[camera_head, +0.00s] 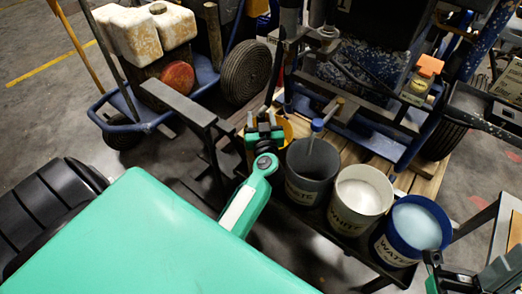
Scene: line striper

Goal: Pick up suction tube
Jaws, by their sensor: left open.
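What looks like the suction tube (317,126), a slim rod with a blue collar, stands tilted in the grey waste bucket (306,185). Its lower end is hidden inside the bucket.
A white bucket (348,222) and a blue water bucket (382,249) stand in a row to the right of the waste bucket. The blue line striper frame (392,158) with its tyre (440,140) is behind. A dark metal stand (178,100) is to the left.

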